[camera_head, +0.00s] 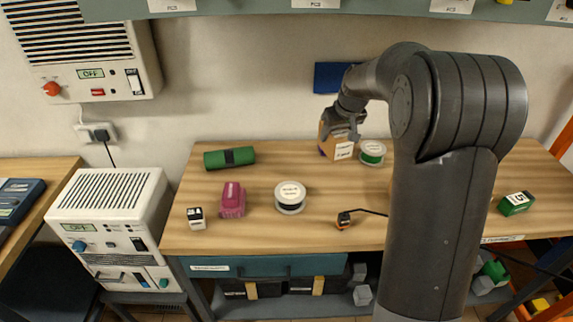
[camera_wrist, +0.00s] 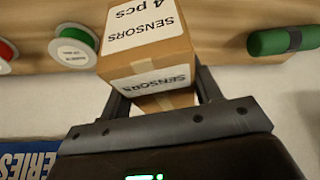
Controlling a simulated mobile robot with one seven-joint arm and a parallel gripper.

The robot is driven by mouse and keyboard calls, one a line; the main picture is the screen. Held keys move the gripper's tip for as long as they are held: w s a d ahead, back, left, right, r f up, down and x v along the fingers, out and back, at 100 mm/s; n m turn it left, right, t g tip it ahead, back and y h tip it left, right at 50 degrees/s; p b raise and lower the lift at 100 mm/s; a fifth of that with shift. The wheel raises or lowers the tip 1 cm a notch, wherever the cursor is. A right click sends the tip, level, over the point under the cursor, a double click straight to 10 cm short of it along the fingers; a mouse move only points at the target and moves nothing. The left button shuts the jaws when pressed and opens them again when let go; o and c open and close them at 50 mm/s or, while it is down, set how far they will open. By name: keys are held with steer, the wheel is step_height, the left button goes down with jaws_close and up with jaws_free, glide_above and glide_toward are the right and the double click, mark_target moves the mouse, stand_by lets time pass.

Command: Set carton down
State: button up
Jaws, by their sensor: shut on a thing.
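The carton (camera_head: 343,149) is a brown cardboard box with white labels, at the back of the wooden workbench. In the wrist view the carton (camera_wrist: 150,50) fills the upper middle, and its labels read "SENSORS" and "4 pcs". My gripper (camera_head: 345,125) reaches down from above and is shut on the carton. In the wrist view a finger of my gripper (camera_wrist: 163,92) is on each side of the box. The carton looks about upright. I cannot tell whether its underside touches the bench. My arm hides part of the bench to the right.
A green-banded spool (camera_head: 372,152) stands close right of the carton. Bare wood shows between the roll and carton.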

mark_target(320, 127)
steer(key=shift+n+y, duration=0.3)
steer(key=shift+n, duration=0.2)
steer(key=w+a, duration=0.1)
steer(key=a, duration=0.1)
steer(key=w+a, duration=0.2)
steer(key=shift+w+a+f, duration=0.1)
steer(key=shift+w+f, duration=0.05)
steer(key=shift+w, duration=0.05)
steer(key=shift+w+a+f, duration=0.7)
steer(key=shift+a+f, duration=1.05)
steer(key=shift+f, duration=0.05)
steer(key=shift+w+a+f, duration=0.65)
steer(key=shift+a+f, duration=1.1)
steer(key=shift+a, duration=0.05)
steer(key=shift+w+a+f, duration=0.7)
steer(key=shift+a+f, duration=1.05)
steer(key=shift+f, duration=0.05)
steer(key=shift+f, duration=0.1)
steer(key=o, duration=1.1)
steer(key=shift+f, duration=0.1)
